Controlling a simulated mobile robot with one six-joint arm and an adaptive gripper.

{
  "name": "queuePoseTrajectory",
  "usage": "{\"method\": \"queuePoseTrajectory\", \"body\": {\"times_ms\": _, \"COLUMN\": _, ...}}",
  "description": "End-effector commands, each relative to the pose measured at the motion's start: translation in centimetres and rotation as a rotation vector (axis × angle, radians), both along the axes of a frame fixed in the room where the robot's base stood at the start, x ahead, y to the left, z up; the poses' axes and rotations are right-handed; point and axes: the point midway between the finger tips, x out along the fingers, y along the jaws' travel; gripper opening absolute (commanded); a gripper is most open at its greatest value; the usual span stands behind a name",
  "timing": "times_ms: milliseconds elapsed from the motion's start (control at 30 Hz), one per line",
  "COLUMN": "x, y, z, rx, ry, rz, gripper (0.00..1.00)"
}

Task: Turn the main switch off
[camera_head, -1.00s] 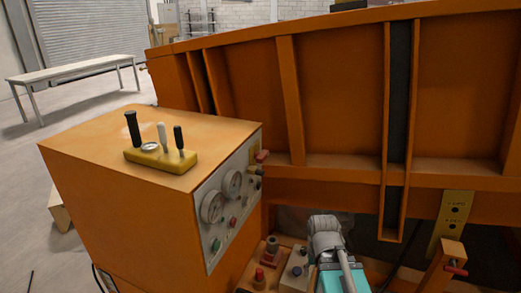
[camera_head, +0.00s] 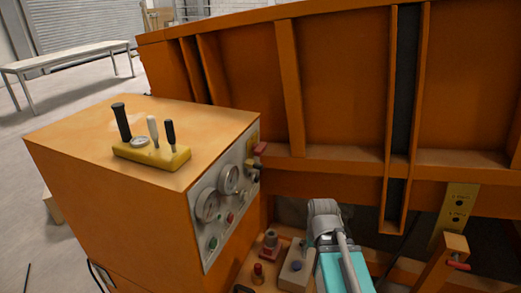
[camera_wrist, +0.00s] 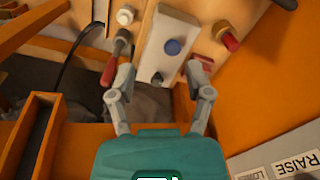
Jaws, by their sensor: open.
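An orange control cabinet (camera_head: 110,210) stands at the left in the head view. Its grey side panel (camera_head: 216,232) carries gauges, buttons and a red and yellow switch (camera_head: 259,150) near the upper far corner. No label shows which control is the main switch. My gripper (camera_wrist: 160,76) is open and empty in the wrist view. A red-handled lever (camera_wrist: 115,56) is beside the left finger, and a red knob (camera_wrist: 229,40) is beyond the right finger. Contact cannot be told.
A yellow block (camera_head: 150,153) with several levers sits on the cabinet top. The large orange sandbed wall (camera_head: 350,90) fills the back and right. A wooden post with a red handle (camera_head: 458,265) stands at the lower right. Open floor lies left, with a white table (camera_head: 70,58).

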Motion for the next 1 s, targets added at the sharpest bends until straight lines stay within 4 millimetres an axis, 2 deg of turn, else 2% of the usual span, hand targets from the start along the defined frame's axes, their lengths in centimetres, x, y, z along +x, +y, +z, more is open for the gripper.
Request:
{"method": "queuePoseTrajectory", "body": {"times_ms": 267, "x": 2.8, "y": 1.3, "z": 0.8, "rx": 0.150, "ry": 0.018, "rz": -0.020, "gripper": 0.66}}
{"method": "queuePoseTrajectory", "body": {"times_ms": 467, "x": 6.7, "y": 3.6, "z": 2.8, "rx": 0.386, "ry": 0.040, "rz": -0.043, "gripper": 0.66}}
{"method": "queuePoseTrajectory", "body": {"times_ms": 733, "x": 12.9, "y": 5.9, "z": 7.8, "rx": 0.765, "ry": 0.059, "rz": -0.060, "gripper": 0.66}}
{"method": "queuePoseTrajectory", "body": {"times_ms": 1000, "x": 19.1, "y": 5.7, "z": 14.6, "rx": 1.143, "ry": 0.048, "rz": -0.049, "gripper": 0.66}}
